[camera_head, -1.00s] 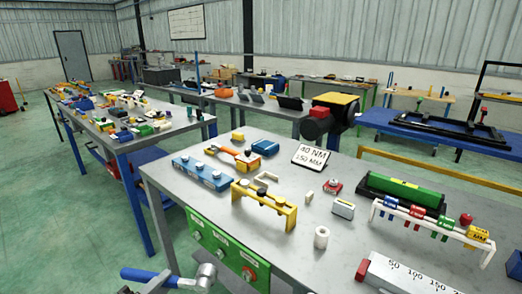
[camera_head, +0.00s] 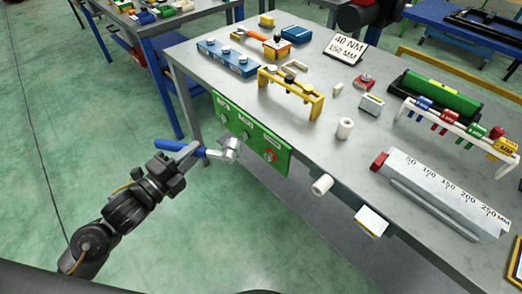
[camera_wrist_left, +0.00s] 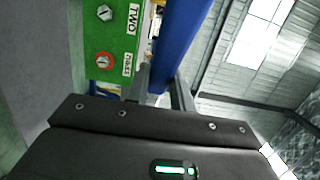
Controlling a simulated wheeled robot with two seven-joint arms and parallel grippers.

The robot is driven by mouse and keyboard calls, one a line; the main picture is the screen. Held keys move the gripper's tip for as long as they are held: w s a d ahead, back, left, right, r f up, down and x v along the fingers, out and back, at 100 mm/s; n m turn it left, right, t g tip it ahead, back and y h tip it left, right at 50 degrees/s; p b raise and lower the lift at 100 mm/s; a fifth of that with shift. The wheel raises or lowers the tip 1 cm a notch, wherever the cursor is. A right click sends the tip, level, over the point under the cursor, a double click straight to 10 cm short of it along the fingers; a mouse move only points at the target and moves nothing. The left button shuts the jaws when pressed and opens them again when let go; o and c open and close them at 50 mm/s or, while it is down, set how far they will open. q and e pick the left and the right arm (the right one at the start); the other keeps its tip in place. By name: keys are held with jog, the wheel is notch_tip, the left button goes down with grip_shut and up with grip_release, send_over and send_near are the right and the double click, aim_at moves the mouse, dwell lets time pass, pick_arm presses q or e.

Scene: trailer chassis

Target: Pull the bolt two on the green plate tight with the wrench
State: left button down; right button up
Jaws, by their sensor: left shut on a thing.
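The green plate (camera_head: 278,157) is fixed upright to the near side of the grey table and carries labelled bolts in a row. Bolt two (camera_head: 244,136) is the middle one; in the left wrist view bolt two (camera_wrist_left: 105,12) sits beside the label TWO. My left gripper (camera_head: 188,152) is shut on the blue handle of the wrench (camera_head: 214,153). The blue handle (camera_wrist_left: 182,40) also runs between the fingers in the left wrist view. The metal wrench head (camera_head: 231,148) is just below and left of bolt two; I cannot tell whether it touches. My right gripper is out of view.
The bolt with the red ring (camera_head: 270,155) is right of bolt two. A white cylinder (camera_head: 322,184) sticks out from the table edge on the right. A yellow rack (camera_head: 290,91) and a blue block (camera_head: 228,57) stand on the tabletop. The floor left of the plate is clear.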

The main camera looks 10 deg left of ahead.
pick_arm(q)
jog(key=w+r+n+y, duration=0.1)
jog(key=y, duration=0.1)
jog(key=r+n+t+y, duration=0.1)
jog(key=n+y, duration=0.1)
jog(key=shift+w+r+t, duration=0.15)
jog(key=shift+w+t, duration=0.15)
jog(key=shift+w, duration=0.1)
jog(key=y, duration=0.1)
jog(key=n+y, duration=0.1)
jog(key=shift+w+r+n+y, duration=0.3)
jog(key=shift+w+n+t+y, duration=0.15)
jog(key=shift+n+t+y, duration=0.15)
jog(key=shift+n+y, duration=0.55)
jog(key=shift+d+m+y, duration=0.15)
jog(key=shift+m+y, duration=0.1)
